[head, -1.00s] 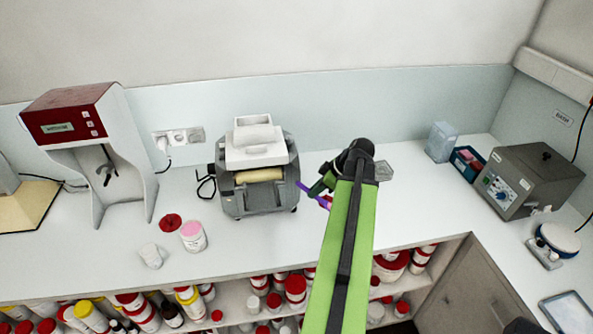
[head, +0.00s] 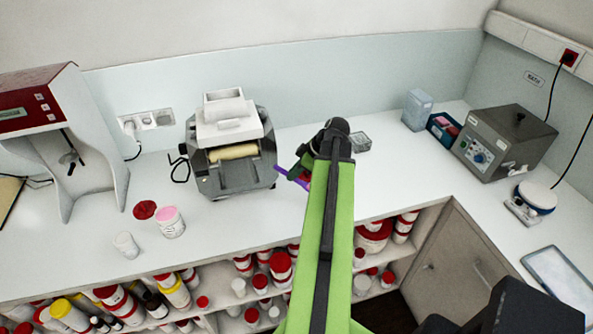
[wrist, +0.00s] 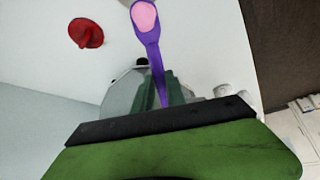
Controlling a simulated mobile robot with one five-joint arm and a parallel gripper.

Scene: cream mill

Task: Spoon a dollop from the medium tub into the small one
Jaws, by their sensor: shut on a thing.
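A purple spoon (wrist: 152,50) is held by my gripper (wrist: 160,92), which is shut on its handle. A pink dollop (wrist: 144,16) sits in the spoon's bowl. In the head view my gripper (head: 300,176) and the purple spoon (head: 284,173) are just right of the mill, partly hidden by my arm. The larger white tub (head: 171,228), which I take for the medium one, stands open with pink cream showing. The small white tub (head: 125,246) stands to its lower left, its inside not clear. Both are well left of my gripper.
A red lid (head: 145,210) lies beside the larger tub. The grey mill (head: 233,160) stands between the tubs and my gripper. A red disc (wrist: 86,33) shows in the wrist view. Shelves with several jars (head: 174,290) are under the counter. Counter front right of the mill is clear.

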